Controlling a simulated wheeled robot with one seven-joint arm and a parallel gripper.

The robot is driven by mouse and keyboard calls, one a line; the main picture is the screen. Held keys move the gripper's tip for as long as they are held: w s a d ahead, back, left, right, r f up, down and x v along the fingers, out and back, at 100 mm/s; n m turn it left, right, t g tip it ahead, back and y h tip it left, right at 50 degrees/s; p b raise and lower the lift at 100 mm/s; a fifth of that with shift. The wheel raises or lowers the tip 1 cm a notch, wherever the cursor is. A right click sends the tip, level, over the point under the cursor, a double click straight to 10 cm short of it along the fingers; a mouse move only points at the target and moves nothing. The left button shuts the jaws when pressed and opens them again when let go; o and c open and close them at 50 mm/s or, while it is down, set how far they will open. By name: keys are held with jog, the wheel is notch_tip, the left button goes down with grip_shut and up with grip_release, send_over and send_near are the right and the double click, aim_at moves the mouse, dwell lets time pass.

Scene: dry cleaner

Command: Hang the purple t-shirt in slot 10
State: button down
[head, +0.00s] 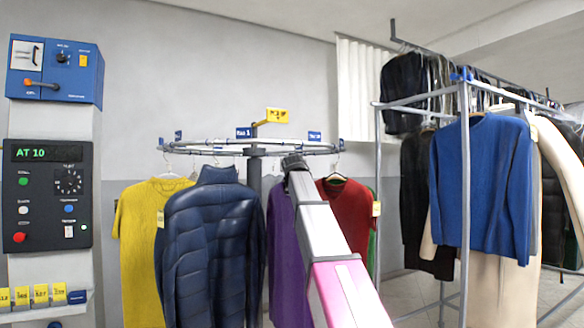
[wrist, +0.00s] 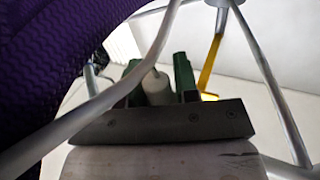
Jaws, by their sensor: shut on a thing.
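The purple t-shirt (head: 284,250) hangs at the round rail (head: 210,149), right of the navy puffer jacket (head: 210,245). My arm hides part of it. Its knit cloth (wrist: 50,50) fills the upper left of the wrist view. My gripper (head: 294,164) is at the front of the rail, above the shirt. In the wrist view, its green fingers (wrist: 158,82) are shut on a pale piece (wrist: 157,88), which looks like the hanger. The grey rail tube crosses close by. I cannot tell whether the hook rests on the rail. The panel display (head: 45,153) reads "AT 10".
A yellow top (head: 142,240) hangs at the rail's left, and a red top (head: 346,215) at its right. A yellow sign (head: 277,115) and blue tags (head: 243,132) stand above it. A metal rack with a blue sweater (head: 482,180) is at the right.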

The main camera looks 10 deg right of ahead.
jog(key=c, duration=0.8)
grip_release()
jog(key=shift+s, duration=0.1)
jog(key=s, duration=0.3)
jog(key=s+a, duration=0.1)
jog(key=s, duration=0.6)
jog(key=shift+s+a, duration=0.2)
jog(key=shift+s, duration=0.1)
jog(key=shift+s+d, duration=0.8)
jog(key=shift+s, duration=1.75)
jog(key=shift+s+d, duration=0.8)
jog(key=shift+s, duration=1.7)
jog(key=shift+s+d, duration=0.8)
jog(key=shift+s, duration=1.75)
jog(key=shift+s, duration=0.1)
